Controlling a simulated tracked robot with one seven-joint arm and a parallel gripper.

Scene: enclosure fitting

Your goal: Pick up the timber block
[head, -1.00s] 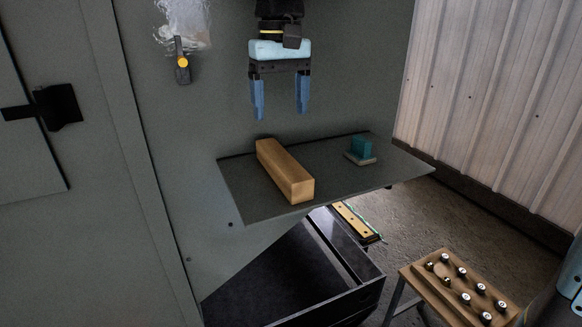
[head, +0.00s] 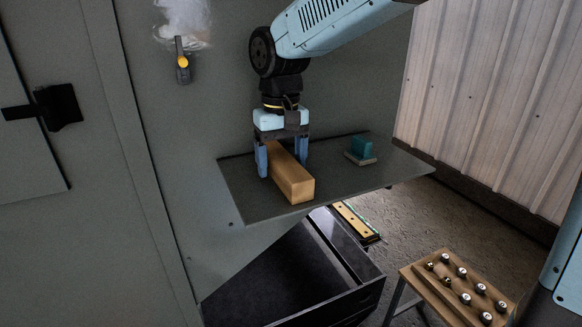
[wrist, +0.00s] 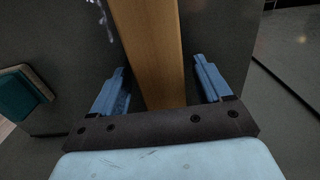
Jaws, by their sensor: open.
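The timber block (head: 293,182) is a long light-brown bar lying on the grey shelf (head: 345,191), its near end toward the shelf's front edge. My gripper (head: 283,172) is open, with its blue fingers pointing down on either side of the block. In the wrist view the block (wrist: 150,50) runs between the two fingers (wrist: 160,88), with a visible gap on each side. The left gap looks a little narrower than the right. The block's far part is partly hidden behind my gripper in the head view.
A teal block on a pale base (head: 361,150) sits on the shelf to the right of the timber block. A dark open drawer (head: 270,285) is below. A wooden rack with several knobs (head: 460,285) stands at lower right. A yellow-and-black item (head: 182,65) hangs on the panel.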

